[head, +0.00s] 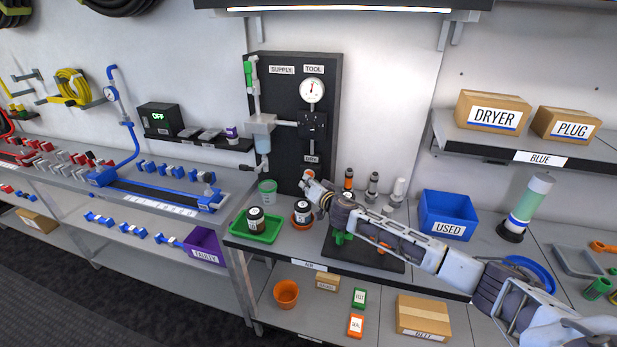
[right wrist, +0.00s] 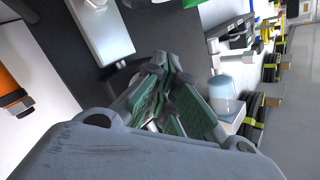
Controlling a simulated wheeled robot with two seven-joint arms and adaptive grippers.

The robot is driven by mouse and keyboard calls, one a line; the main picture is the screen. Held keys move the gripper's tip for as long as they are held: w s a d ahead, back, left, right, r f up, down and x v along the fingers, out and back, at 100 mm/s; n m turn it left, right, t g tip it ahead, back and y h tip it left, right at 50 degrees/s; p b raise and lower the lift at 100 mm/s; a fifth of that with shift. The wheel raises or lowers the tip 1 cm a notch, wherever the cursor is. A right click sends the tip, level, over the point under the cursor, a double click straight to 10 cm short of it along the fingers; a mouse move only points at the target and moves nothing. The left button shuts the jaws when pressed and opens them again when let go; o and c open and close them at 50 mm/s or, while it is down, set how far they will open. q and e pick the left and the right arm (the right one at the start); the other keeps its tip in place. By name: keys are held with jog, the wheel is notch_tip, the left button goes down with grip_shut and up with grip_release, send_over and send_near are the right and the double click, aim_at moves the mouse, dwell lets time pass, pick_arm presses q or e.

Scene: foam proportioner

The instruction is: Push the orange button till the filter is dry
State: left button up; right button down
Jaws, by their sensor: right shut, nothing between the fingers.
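The black panel (head: 276,72) on the wall carries the SUPPLY and TOOL labels, a round gauge (head: 312,90) and a filter (head: 262,138) with a pale blue bowl. The bowl also shows in the right wrist view (right wrist: 224,92). A small orange button (head: 309,173) sits low on the panel, under a small label. My right gripper (head: 310,184) is shut and empty, just below and in front of the button. I cannot tell whether it touches it. Its green-padded fingers (right wrist: 172,95) show together in the right wrist view. My left gripper is out of view.
Below the panel stand a green tray (head: 272,228) with a dark jar, an orange dish with another jar, and a green cup (head: 267,192). Several upright bottles stand behind my right forearm. A blue USED bin (head: 446,213) is to the right.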

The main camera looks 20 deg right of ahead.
jog(key=shift+s, duration=0.1)
jog(key=shift+s+a, duration=0.45)
jog(key=shift+s, duration=0.15)
jog(key=shift+s+a, duration=0.1)
jog(key=shift+s+a, duration=0.65)
jog(key=shift+s, duration=0.35)
jog(key=shift+s+a, duration=0.65)
jog(key=shift+s, duration=0.35)
